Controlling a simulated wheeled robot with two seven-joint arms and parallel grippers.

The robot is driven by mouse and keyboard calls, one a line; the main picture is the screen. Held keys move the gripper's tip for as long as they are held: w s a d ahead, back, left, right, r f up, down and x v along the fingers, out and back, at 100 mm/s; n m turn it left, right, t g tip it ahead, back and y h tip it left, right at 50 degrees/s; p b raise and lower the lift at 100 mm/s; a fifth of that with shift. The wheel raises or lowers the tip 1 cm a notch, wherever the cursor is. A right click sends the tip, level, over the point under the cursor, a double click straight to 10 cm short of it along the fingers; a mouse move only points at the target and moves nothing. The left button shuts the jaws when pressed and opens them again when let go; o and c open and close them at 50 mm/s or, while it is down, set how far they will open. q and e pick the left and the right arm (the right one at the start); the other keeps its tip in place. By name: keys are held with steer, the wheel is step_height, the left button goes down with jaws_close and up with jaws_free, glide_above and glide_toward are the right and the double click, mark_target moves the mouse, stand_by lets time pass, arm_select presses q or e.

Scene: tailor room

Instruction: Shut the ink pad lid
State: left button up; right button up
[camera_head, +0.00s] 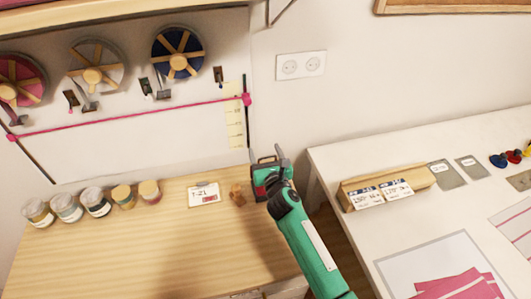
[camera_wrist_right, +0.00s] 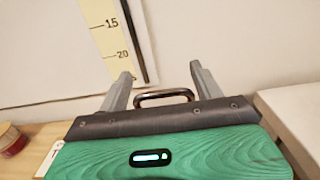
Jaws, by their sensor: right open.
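A small dark-edged object with teal and red parts (camera_head: 259,174), probably the ink pad, stands at the back right corner of the wooden table; my right gripper partly hides it. I cannot clearly make out its lid. My right gripper (camera_head: 275,166) is open at this object, its arm coming in from the lower right. In the right wrist view, a dark metal handle (camera_wrist_right: 165,95) shows between the two spread fingers of my right gripper (camera_wrist_right: 161,82). I cannot tell whether the fingers touch it. My left gripper is not in view.
A small brown item (camera_head: 237,195) and a label card (camera_head: 204,195) lie left of the object. Several jars (camera_head: 95,202) stand further left on the wooden table (camera_head: 190,245). A white table (camera_head: 345,168) stands to the right beyond a gap. The wall is close behind.

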steer(key=shift+c, duration=0.5)
steer(key=c, duration=1)
steer(key=shift+s, duration=0.1)
steer(key=shift+c, duration=0.2)
